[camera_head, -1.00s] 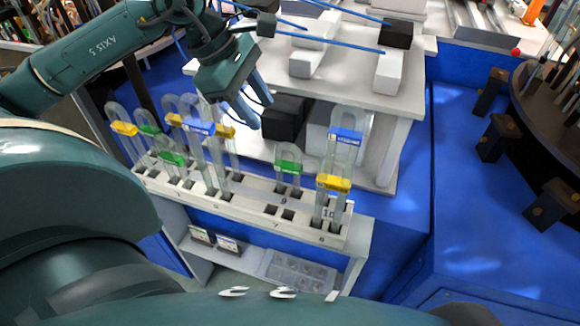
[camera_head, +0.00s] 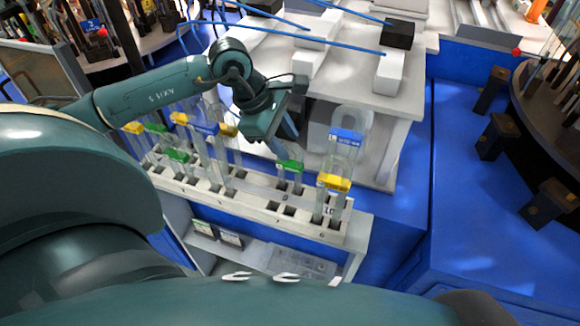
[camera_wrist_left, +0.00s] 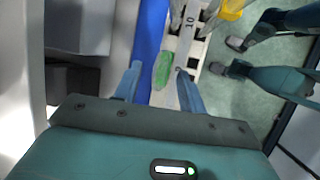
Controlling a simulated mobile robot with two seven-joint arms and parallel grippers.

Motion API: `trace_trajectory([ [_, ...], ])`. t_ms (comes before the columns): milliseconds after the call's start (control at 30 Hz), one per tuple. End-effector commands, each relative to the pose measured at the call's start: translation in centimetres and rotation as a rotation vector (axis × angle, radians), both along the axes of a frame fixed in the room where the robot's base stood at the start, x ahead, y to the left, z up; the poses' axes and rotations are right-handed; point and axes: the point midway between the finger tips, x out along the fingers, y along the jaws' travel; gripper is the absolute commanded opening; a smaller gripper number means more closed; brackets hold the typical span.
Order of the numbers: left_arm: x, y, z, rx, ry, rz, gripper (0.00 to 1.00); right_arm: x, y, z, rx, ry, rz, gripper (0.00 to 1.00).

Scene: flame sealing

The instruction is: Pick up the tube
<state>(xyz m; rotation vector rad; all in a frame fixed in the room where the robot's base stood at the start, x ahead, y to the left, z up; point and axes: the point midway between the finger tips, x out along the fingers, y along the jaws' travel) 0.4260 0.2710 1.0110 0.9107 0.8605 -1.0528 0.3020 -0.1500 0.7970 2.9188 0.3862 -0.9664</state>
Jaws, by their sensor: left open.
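The tube with a green band (camera_head: 290,166) stands upright in a slot of the white rack (camera_head: 245,208). My left gripper (camera_head: 285,138) is open just above and behind this tube in the head view. In the left wrist view, the green-banded tube (camera_wrist_left: 163,70) shows between the two spread fingers of my left gripper (camera_wrist_left: 160,85), nearer the left finger. I cannot tell whether a finger touches it. My right gripper is not in view.
A blue-banded tube (camera_head: 346,137) and a yellow-banded tube (camera_head: 333,182) stand at the rack's right end. Several banded tubes crowd its left half. A white table (camera_head: 385,103) with white blocks and blue rods is behind. Empty slots lie near the green-banded tube.

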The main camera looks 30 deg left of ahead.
Motion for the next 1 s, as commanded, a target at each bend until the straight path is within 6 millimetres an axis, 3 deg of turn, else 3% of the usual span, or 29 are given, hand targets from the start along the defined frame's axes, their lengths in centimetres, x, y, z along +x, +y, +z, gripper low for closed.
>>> trace_trajectory([
  [533,0.00,0.03,0.07,0.000,-0.001,0.000,0.00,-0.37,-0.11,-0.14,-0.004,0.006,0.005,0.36],
  [1000,0.03,0.04,0.26,0.001,-0.002,0.000,0.00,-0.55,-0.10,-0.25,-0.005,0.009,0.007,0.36],
])
